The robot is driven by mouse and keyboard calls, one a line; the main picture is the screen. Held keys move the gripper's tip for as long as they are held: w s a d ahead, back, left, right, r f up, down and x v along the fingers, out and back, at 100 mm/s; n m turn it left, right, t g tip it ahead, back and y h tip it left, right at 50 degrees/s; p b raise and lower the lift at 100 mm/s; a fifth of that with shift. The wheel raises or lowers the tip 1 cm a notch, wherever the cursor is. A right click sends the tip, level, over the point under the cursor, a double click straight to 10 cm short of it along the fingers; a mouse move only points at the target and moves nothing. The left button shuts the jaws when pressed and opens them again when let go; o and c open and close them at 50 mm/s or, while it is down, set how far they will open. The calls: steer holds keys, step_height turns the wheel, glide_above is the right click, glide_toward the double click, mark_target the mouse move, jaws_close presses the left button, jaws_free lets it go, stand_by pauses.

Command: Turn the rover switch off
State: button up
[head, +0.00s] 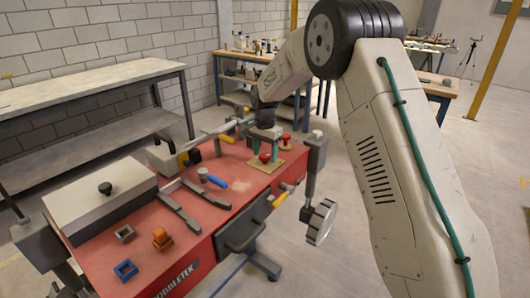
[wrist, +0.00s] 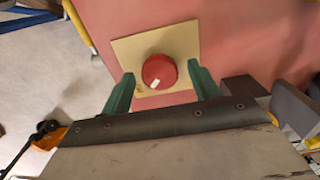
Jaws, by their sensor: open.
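A round red knob (wrist: 159,72) with a white mark sits on a square beige plate (wrist: 125,50) in the wrist view. In the head view the red knob (head: 265,157) and its plate (head: 262,166) are on the red table's far right part. No label shows whether this is the rover switch. A second red knob (head: 286,139) stands behind it to the right. My gripper (head: 264,147) is open, pointing down over the nearer knob. In the wrist view its green fingertips (wrist: 161,72) lie on either side of the knob, with gaps. The exact height is unclear.
The red table (head: 236,182) also bears a grey box with a black knob (head: 104,188), grey bars (head: 178,213), a blue-handled tool (head: 216,181) and small blocks (head: 162,239). Open floor lies to the right.

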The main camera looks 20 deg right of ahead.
steer(key=c, duration=1)
steer(key=shift+o, duration=0.2)
steer(key=n, duration=0.4)
steer(key=shift+n, duration=0.3)
steer(key=n, duration=0.4)
steer(key=shift+n, duration=0.3)
steer(key=n, duration=0.4)
steer(key=shift+n, duration=2.4)
